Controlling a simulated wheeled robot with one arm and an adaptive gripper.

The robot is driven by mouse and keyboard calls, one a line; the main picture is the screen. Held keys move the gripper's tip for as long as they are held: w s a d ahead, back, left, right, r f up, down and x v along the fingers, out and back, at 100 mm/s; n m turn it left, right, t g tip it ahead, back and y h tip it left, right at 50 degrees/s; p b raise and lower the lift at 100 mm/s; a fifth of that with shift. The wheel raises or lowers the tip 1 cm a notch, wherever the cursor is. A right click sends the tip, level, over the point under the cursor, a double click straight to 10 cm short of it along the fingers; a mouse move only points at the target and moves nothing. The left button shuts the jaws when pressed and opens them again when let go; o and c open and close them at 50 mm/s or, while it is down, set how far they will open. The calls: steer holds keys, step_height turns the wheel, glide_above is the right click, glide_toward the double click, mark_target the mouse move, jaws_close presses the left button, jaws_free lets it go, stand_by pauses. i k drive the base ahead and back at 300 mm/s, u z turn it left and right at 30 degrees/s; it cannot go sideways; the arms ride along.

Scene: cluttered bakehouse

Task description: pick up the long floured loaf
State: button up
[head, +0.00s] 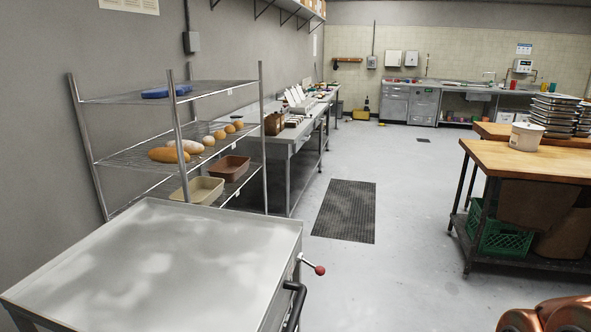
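Several loaves and rolls lie in a row on the middle shelf of the wire rack (117,158) at the left. The nearest is a long golden-brown loaf (168,155), lying on its side along the shelf. Just behind it is a paler, whitish loaf (191,146), partly hidden by the first one and the rack post. At this distance I cannot tell for sure which of the two is floured. Smaller round rolls (220,134) sit farther along the shelf.
A steel-topped unit (160,262) with a red-knobbed lever (319,270) stands in front of the rack. A long bench (301,134) runs behind it. A wooden-topped table (535,160) stands at right. Grey floor with a dark mat (345,210) lies open between.

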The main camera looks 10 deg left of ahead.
mark_target(192, 148)
steer(key=z, duration=0.05)
steer(key=i, duration=4.5)
steer(key=z, duration=4.45)
steer(key=k, duration=2.05)
steer(key=z, duration=1.1)
